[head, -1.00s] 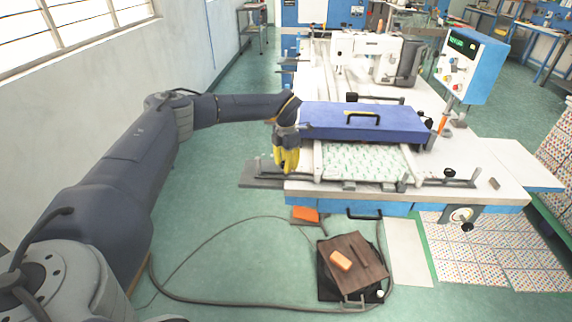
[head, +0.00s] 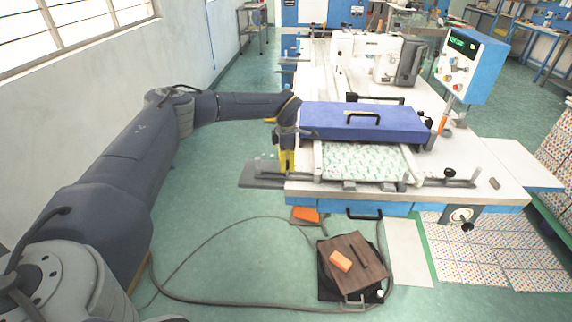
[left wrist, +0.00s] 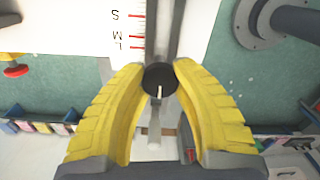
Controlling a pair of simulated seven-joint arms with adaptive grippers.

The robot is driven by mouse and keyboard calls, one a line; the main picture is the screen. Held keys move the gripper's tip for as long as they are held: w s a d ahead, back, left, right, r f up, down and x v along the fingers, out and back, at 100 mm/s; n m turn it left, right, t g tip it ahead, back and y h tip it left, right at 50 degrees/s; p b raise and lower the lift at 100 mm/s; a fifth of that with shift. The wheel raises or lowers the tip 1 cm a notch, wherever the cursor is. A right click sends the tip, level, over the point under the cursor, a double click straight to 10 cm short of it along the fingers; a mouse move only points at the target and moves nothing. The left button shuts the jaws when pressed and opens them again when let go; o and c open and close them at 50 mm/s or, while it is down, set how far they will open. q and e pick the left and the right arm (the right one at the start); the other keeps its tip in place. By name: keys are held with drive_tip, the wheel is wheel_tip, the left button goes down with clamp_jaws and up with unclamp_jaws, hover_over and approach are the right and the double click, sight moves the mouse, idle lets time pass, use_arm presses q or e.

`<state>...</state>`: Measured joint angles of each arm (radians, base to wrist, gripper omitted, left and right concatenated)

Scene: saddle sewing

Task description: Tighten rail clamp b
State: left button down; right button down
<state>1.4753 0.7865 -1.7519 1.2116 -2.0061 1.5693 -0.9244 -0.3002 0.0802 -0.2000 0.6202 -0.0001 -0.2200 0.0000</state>
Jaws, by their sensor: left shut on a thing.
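My left gripper (head: 287,168) points down at the left front corner of the sewing table, over the end of the rail. In the left wrist view its yellow fingers (left wrist: 160,85) are shut on a round black clamp knob (left wrist: 158,79) with a white mark on its top. The knob sits on a grey rail (left wrist: 162,25) beside a white scale marked S, M and L. In the head view the gripper hides this knob. Another black knob (head: 449,173) stands on the rail at the right front. My right gripper is not in view.
A blue cover (head: 365,124) with a black handle lies just right of the left gripper. A patterned sheet (head: 362,160) lies in front of it. A control box (head: 472,65) stands at the right. A pedal (head: 351,265) and cable are on the floor.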

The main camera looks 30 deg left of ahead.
sight(287, 163)
use_arm(q)
drive_tip(key=shift+w+r, duration=0.1)
drive_tip(key=c, duration=0.9)
unclamp_jaws()
wheel_tip(287, 163, up, 12)
idle(0.4)
